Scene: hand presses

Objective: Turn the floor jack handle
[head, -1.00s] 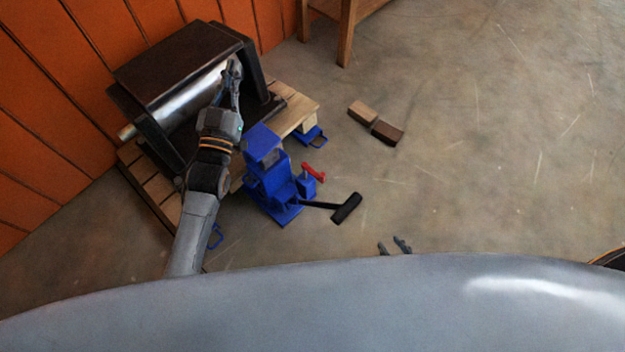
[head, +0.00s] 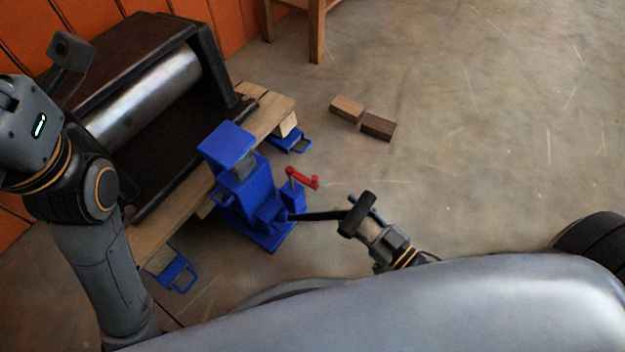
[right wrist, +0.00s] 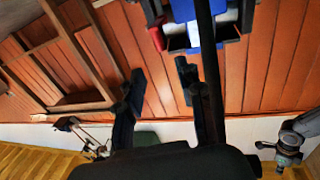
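The blue floor jack (head: 238,178) stands on the floor at the front edge of the wooden pallet. Its black handle (head: 357,214) sticks out to the right and ends in a thick crosswise grip. A small red lever (head: 302,178) sits on the jack. My right gripper (head: 364,208) is at the handle's end, partly hidden by the grip. In the right wrist view its fingers (right wrist: 160,95) are spread, with the dark handle bar (right wrist: 207,70) beside the right finger. Contact cannot be told. My left arm is raised at the left; its fingers are out of the picture.
A dark press with a steel roller (head: 145,98) rests on the pallet (head: 165,232). Blue pallet feet (head: 290,141) stick out. Two wooden blocks (head: 362,117) lie on the floor, and a wooden table leg (head: 317,35) stands behind. The floor at the right is clear.

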